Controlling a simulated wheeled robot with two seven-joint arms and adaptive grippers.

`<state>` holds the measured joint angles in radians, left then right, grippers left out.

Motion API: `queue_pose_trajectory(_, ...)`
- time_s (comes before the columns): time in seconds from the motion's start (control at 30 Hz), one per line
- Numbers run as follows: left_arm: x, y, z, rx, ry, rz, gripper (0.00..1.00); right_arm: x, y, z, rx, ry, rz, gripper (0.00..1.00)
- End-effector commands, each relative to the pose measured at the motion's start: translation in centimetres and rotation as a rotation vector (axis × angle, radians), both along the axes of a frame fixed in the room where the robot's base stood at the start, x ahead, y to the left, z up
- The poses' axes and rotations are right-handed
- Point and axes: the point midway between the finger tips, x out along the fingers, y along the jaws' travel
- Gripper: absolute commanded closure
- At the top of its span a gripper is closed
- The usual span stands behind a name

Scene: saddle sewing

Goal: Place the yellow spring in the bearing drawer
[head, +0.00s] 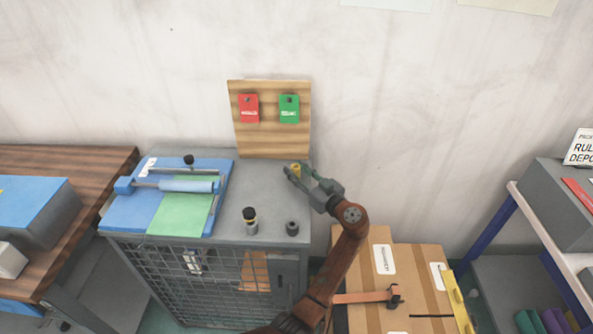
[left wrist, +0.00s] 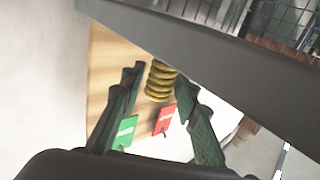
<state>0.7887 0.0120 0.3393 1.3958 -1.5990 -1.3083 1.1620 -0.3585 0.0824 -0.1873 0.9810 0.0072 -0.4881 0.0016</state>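The yellow spring (head: 296,168) stands near the back right of the grey cabinet's top (head: 268,192). In the left wrist view the spring (left wrist: 160,82) shows its coils between the fingers of my left gripper (left wrist: 158,98). The fingers are apart, with a gap visible on the spring's left side; contact on its right side is hard to tell. In the head view my left gripper (head: 298,176) reaches the spring from the right. I cannot make out which part is the bearing drawer. My right gripper is not in view.
A black-capped part (head: 250,220) and a dark ring (head: 292,228) stand near the cabinet's front edge. A blue fixture with a green sheet (head: 182,207) covers its left. A wooden board (head: 270,136) with red and green tags stands behind. Cardboard boxes (head: 415,262) are at right.

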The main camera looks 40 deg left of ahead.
Motion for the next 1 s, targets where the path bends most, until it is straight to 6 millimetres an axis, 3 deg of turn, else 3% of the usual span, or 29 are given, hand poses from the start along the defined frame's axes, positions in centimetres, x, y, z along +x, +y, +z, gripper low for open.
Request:
queue_pose_trajectory(0.1, 0.0, 0.0, 0.0, 0.0, 0.0, 0.0, 0.61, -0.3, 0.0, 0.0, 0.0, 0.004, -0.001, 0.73)
queue_pose_trajectory(0.53, 0.0, 0.0, 0.5, 0.0, -0.001, 0.0, 0.61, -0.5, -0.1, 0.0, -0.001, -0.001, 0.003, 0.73)
queue_pose_trajectory(1.0, -1.5, -9.4, 0.3, -0.001, 0.0, -0.002, 0.61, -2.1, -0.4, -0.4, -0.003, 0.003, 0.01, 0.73)
